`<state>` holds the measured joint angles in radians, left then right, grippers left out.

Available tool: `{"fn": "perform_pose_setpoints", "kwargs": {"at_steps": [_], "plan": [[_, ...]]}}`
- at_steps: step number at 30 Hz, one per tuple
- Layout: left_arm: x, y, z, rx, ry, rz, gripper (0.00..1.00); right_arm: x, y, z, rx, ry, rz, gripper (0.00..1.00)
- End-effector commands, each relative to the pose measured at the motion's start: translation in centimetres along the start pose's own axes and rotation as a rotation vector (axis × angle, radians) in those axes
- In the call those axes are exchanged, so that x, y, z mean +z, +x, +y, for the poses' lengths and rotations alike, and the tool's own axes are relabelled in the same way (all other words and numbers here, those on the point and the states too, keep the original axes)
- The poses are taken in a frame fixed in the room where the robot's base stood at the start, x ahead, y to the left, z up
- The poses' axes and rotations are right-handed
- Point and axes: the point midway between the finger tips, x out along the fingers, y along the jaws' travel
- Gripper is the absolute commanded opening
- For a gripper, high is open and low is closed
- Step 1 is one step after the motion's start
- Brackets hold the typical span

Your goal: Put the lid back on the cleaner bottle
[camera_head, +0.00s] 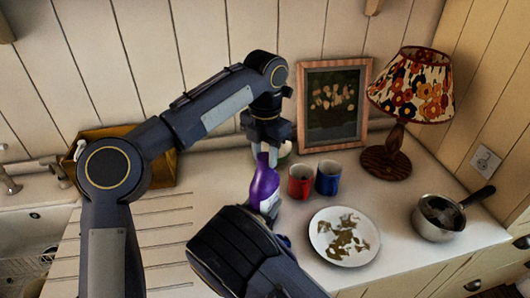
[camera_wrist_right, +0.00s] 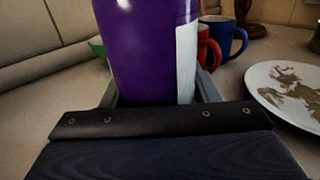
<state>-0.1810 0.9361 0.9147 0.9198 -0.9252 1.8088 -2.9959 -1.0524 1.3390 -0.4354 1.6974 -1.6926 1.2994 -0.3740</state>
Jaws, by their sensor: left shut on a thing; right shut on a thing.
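The purple cleaner bottle (camera_head: 263,186) with a pale label stands upright near the middle of the counter in the head view. It fills the top of the right wrist view (camera_wrist_right: 145,50). My right gripper (camera_wrist_right: 155,90) is shut on the bottle, one finger at each side. My left gripper (camera_head: 268,140) points down directly over the bottle's top and is shut on the lid, which is mostly hidden by the fingers. A pinkish-white part shows at the bottle's neck. I cannot tell whether lid and neck touch.
A red mug (camera_head: 300,181) and a blue mug (camera_head: 328,177) stand close right of the bottle. A stained plate (camera_head: 326,250), a saucepan (camera_head: 440,226), a lamp (camera_head: 397,150) and a picture frame (camera_head: 308,138) lie further right or behind. A wooden box (camera_head: 163,172) is behind my left arm.

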Motion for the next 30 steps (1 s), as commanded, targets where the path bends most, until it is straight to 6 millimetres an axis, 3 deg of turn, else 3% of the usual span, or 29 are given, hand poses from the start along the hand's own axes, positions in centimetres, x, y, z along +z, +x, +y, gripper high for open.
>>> {"fn": "perform_pose_setpoints", "kwargs": {"at_steps": [11, 12, 17, 26, 30], "plan": [[-0.05, -0.12, -0.01, -0.003, 0.030, -0.004, 0.13, 0.00, 0.03, 0.10, 0.003, 0.000, 0.001, 0.00], [-0.05, -0.13, -0.01, -0.003, 0.029, -0.004, 0.35, 0.00, 0.03, 0.10, 0.003, 0.000, 0.001, 0.00], [-0.04, -0.14, 0.02, -0.003, 0.028, -0.005, 0.56, 0.01, 0.03, 0.08, 0.002, 0.001, 0.001, 0.00], [-0.03, -0.15, 0.07, -0.002, 0.014, -0.004, 0.52, 0.01, 0.02, 0.07, 0.002, 0.002, 0.000, 0.00], [-0.03, -0.14, 0.06, -0.002, -0.109, 0.003, 0.52, 0.01, 0.02, 0.06, 0.001, 0.002, 0.000, 0.00]]}}
